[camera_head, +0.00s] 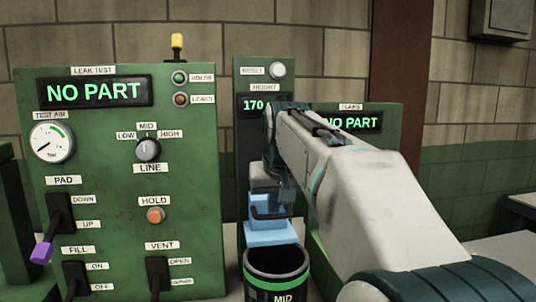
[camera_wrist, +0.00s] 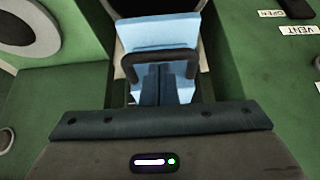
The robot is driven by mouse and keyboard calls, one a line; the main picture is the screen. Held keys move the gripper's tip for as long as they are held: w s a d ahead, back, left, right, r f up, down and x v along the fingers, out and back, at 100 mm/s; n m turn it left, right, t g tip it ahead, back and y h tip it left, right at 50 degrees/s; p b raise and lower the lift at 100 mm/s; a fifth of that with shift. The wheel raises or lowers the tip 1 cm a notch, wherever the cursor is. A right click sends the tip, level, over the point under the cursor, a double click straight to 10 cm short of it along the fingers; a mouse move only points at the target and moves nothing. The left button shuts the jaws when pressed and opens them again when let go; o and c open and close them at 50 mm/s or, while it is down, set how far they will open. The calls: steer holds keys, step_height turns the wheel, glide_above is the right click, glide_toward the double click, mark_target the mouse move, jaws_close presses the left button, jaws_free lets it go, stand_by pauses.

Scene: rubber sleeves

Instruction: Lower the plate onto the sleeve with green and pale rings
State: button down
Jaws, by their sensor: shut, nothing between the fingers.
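A light blue block with a dark bar handle (camera_head: 271,234), which may be the plate, sits on the narrow green post just above a dark open cylinder. It fills the top middle of the wrist view (camera_wrist: 159,38), its dark handle across it. My gripper (camera_head: 286,193) is at the block's handle, pointing down, with its fingers shut. In the wrist view the fingers (camera_wrist: 161,92) end close to the handle; whether they touch it I cannot tell. I cannot make out a sleeve with green and pale rings; the arm and block hide part of the post.
A black cylinder (camera_head: 277,284) with a green band and "MID" label stands below the block. The leak test panel (camera_head: 112,210) at left reads NO PART and carries levers. The height display (camera_head: 253,106) reads 170. A second panel's display (camera_head: 352,122) also reads NO PART.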

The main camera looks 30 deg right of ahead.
steer(key=shift+r, duration=0.1)
stand_by(0.3)
step_height(320, 180, up, 8)
steer(key=p, duration=0.7)
stand_by(0.4)
steer(key=s+a+f+n+g, duration=0.1)
steer(key=s+a+f, duration=0.3)
steer(key=s+f, duration=0.2)
steer(key=s+a+f+n+g+y+p, duration=0.1)
steer(key=s+a+f, duration=0.4)
steer(key=f, duration=0.5)
steer(key=s+a+f+n, duration=0.1)
steer(key=s+a+f, duration=0.3)
steer(key=s+f, duration=0.3)
steer(key=shift+a+f+g+y, duration=0.3)
steer(key=shift+a+f+g, duration=0.1)
steer(key=shift+f, duration=0.15)
